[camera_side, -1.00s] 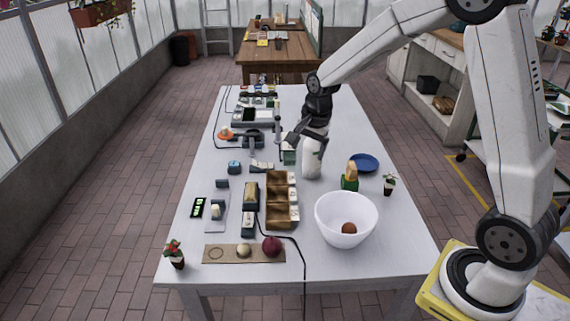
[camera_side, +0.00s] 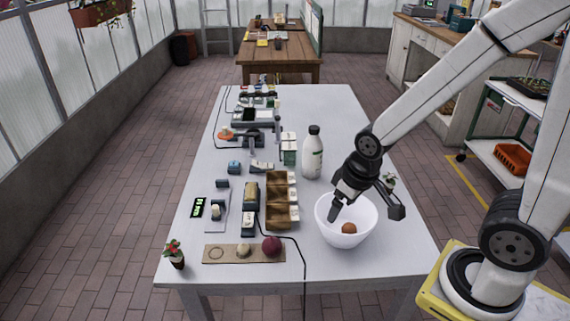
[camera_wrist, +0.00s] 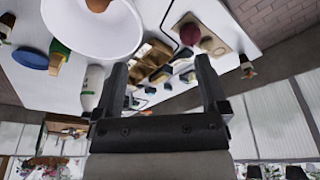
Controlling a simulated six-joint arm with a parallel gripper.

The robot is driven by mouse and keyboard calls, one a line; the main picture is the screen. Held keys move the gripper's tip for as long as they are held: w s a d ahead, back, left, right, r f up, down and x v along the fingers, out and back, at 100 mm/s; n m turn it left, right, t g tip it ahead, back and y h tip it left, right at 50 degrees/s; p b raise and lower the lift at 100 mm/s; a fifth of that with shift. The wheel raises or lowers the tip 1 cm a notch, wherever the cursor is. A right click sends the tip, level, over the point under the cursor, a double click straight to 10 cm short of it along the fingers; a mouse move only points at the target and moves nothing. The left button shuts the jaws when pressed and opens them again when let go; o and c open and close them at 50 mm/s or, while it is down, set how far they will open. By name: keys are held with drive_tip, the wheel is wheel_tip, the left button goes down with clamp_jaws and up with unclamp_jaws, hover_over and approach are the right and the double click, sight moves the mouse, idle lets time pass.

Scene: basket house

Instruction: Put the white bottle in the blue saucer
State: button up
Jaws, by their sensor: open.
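The white bottle (camera_side: 313,155), with a dark cap, stands upright on the table, behind and left of the white bowl. It also shows in the wrist view (camera_wrist: 92,88), left of my fingers and partly hidden at its lower edge. The blue saucer (camera_wrist: 30,53) shows at the left of the wrist view with nothing seen on it; in the side view my arm hides it. My gripper (camera_side: 366,212) is open and empty, over or in front of the bowl, apart from the bottle. Its fingers show spread in the wrist view (camera_wrist: 162,72).
The white bowl (camera_side: 330,229) holds a brown ball (camera_side: 348,228). A green and yellow item (camera_wrist: 58,52) stands beside the saucer. A brown divided box (camera_side: 277,206) and several small devices fill the table's left half.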

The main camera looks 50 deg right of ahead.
drive_tip(key=shift+w, duration=0.1)
wheel_tip(320, 180, up, 3)
drive_tip(key=m, duration=3.4)
hover_over(314, 127)
drive_tip(key=s+a, duration=0.1)
drive_tip(key=shift+s+f+g, duration=0.1)
drive_tip(key=shift+f+g, duration=0.05)
drive_tip(key=shift+g, duration=0.25)
drive_tip(key=shift+d+m, duration=0.55)
drive_tip(key=shift+m, duration=0.25)
drive_tip(key=shift+f, duration=0.15)
drive_tip(key=shift+w+f, duration=0.15)
drive_tip(key=shift+f, duration=0.45)
drive_tip(key=shift+w+f, duration=0.15)
drive_tip(key=shift+f, duration=0.4)
drive_tip(key=shift+f, duration=0.15)
